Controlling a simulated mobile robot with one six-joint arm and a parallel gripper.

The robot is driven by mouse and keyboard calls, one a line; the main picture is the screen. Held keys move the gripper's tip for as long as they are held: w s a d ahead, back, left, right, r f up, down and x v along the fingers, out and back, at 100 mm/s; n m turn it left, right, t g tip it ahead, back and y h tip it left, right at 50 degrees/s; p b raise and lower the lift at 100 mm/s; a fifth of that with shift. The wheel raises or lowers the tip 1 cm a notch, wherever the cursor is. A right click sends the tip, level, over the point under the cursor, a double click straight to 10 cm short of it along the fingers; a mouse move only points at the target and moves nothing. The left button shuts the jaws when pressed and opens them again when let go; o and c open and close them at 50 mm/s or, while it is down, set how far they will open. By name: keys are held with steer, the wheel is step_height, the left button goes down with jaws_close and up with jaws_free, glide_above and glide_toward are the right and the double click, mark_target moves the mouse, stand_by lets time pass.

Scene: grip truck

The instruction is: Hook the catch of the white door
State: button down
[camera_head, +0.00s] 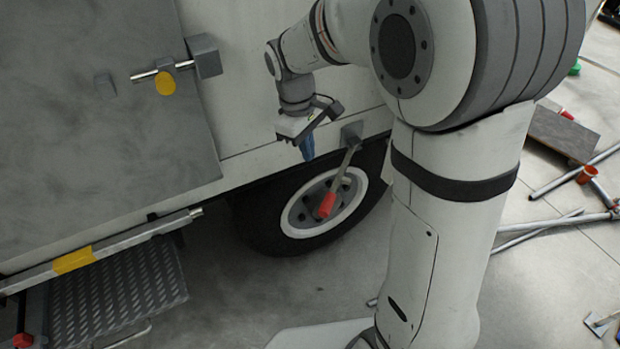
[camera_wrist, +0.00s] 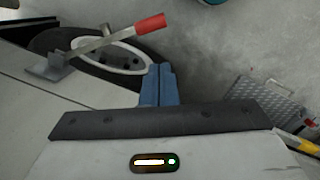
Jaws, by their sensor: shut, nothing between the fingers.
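A grey, smudged door-like panel (camera_head: 90,140) covers the left of the pale truck side (camera_head: 240,110). I cannot make out a clearly white door. A metal bolt (camera_head: 146,76) with a yellow disc (camera_head: 165,83) sits at the panel's upper right, reaching toward a grey block (camera_head: 204,57); I cannot tell if this is the catch. A lever with a red grip (camera_head: 327,204) hangs from a bracket (camera_head: 352,132) on the truck's lower edge; the red grip also shows in the wrist view (camera_wrist: 150,24). My gripper (camera_head: 308,150), with blue fingers (camera_wrist: 160,80), is shut and empty, left of the bracket and apart from the lever.
A wheel (camera_head: 300,215) stands below the truck side, behind the lever. A metal step (camera_head: 115,295) and a rail with a yellow band (camera_head: 73,260) are at lower left. Poles (camera_head: 560,222) and a board (camera_head: 562,133) lie on the floor at right. Floor below the wheel is clear.

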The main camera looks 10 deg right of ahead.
steer(key=w+a+f+n+b, duration=0.1)
steer(key=w+a+f+n, duration=0.1)
steer(key=f, duration=0.4)
steer(key=shift+w+a+f+n+g+h+b, duration=0.3)
steer(key=shift+w+a+b, duration=0.1)
steer(key=shift+w+a, duration=0.45)
steer(key=s+d+f, duration=0.3)
steer(key=d+f, duration=0.2)
steer(key=f, duration=0.5)
steer(key=shift+d+f+b, duration=0.2)
steer(key=shift+b, duration=0.25)
steer(key=shift+s, duration=0.1)
